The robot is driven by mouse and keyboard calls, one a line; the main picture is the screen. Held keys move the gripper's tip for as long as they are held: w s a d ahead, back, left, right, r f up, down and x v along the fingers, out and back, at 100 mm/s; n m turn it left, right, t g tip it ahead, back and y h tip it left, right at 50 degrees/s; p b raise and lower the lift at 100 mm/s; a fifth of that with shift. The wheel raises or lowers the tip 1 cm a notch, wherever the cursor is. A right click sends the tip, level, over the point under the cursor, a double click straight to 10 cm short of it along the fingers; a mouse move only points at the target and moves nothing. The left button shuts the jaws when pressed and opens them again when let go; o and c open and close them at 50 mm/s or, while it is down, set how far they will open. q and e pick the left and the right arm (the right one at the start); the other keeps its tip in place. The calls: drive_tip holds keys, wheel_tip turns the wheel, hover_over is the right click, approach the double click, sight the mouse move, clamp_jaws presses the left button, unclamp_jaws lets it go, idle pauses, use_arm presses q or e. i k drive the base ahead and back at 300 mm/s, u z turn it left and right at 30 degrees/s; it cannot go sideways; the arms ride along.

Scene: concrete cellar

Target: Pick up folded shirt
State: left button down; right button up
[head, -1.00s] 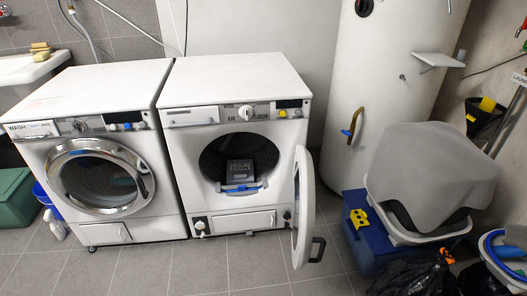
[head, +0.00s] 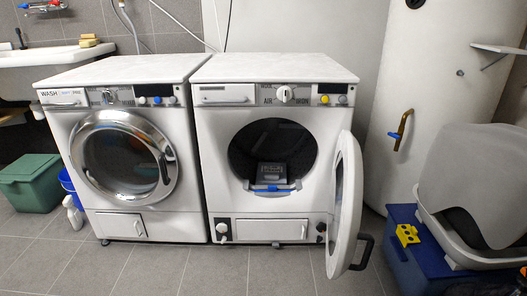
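I cannot make out a folded shirt for certain. A dark grey item with a lighter panel (head: 272,172) sits inside the open drum of the right-hand machine (head: 262,208); I cannot tell whether it is cloth. A blue part (head: 270,188) lies at the lower lip of that opening. The machine's round door (head: 345,205) stands swung open to the right. Neither of my grippers is in view.
A washer (head: 125,165) with its door shut stands on the left. A green box (head: 30,182) and a spray bottle (head: 73,212) are beside it. A blue box (head: 405,265) and grey hooded tub (head: 470,190) stand right. The tiled floor in front is clear.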

sight(272, 173)
drive_tip(key=k, duration=0.3)
drive_tip(key=u, duration=0.55)
drive_tip(key=i, duration=2.1)
drive_tip(key=z, duration=0.1)
